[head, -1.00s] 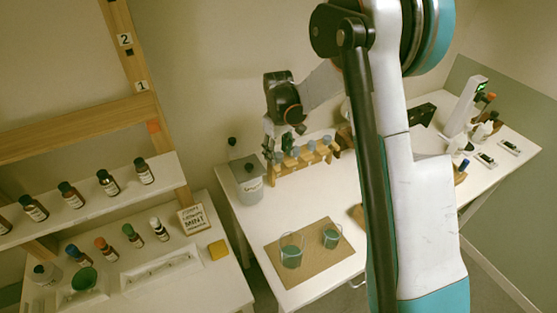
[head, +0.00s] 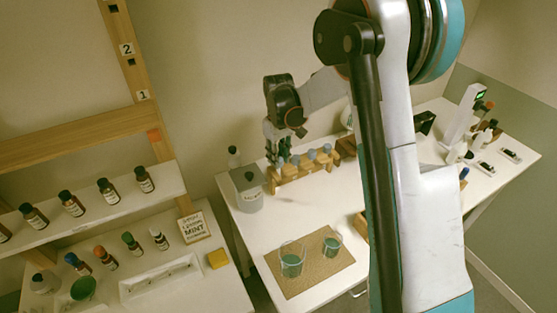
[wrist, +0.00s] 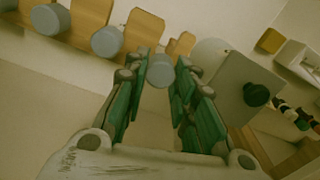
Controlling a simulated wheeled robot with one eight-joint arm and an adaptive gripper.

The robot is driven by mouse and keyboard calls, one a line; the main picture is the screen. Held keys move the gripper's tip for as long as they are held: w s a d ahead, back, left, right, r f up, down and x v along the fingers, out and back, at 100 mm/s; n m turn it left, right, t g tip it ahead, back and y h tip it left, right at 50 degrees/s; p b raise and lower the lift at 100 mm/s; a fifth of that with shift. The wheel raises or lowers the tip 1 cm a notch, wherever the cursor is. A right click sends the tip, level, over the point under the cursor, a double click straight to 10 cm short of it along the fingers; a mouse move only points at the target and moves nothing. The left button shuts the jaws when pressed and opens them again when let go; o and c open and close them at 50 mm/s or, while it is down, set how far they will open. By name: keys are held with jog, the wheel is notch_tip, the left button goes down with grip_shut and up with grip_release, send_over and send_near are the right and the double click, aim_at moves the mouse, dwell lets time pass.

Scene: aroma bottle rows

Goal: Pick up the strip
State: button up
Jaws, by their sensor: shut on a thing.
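My gripper (head: 277,160) is at the left end of a wooden rack (head: 314,167) on the right table, pointing down. In the wrist view, my gripper (wrist: 160,68) has its green fingers on either side of a grey round-topped piece (wrist: 160,71), which appears to be the strip. The fingers are shut on it. Several similar grey-topped pieces stand in a row along the rack, one of them (wrist: 107,41) next to the held one. The lower part of the held piece is hidden, so I cannot tell whether it is clear of the rack.
A grey container (head: 247,190) stands just left of the rack. A brown mat (head: 308,283) with two glasses of green liquid lies in front. The left table holds bottles, a white tray (head: 160,280) and a sign (head: 195,226). Bare table lies between rack and mat.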

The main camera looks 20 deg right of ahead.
notch_tip(320, 180, up, 18)
jog(key=shift+r+p, duration=0.1)
jog(key=shift+p, duration=0.85)
